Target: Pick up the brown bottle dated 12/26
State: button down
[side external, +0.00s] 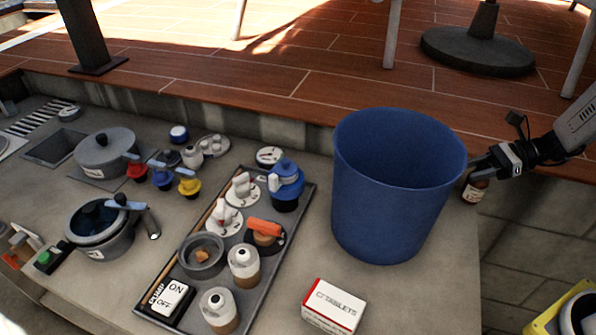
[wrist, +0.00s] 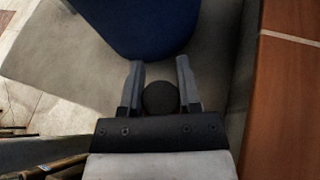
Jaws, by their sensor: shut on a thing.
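A small brown bottle (side external: 474,190) with a pale label stands or hangs at the right edge of the counter, just right of the blue bin. In the side external view my gripper (side external: 480,172) is at its top from the right. In the wrist view the bottle's round dark cap (wrist: 160,97) sits between the two fingers of my gripper (wrist: 160,82), which is shut on it. The label's date is too small to read. I cannot tell whether the bottle touches the counter.
A large blue bin (side external: 397,190) stands close by on the left; its wall also shows in the wrist view (wrist: 145,25). A white and red tablet box (side external: 334,305) lies in front. A tray of valves and switches (side external: 262,290) is further left. The counter (side external: 430,290) ends just right of the bin.

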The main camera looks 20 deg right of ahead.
jog(key=s+a+r, duration=0.2)
jog(key=s+r, duration=0.5)
jog(key=s, duration=0.4)
jog(key=shift+s+a+r, duration=0.25)
jog(key=shift+s+r, duration=0.05)
jog(key=shift+s, duration=0.1)
jog(key=shift+r, duration=0.15)
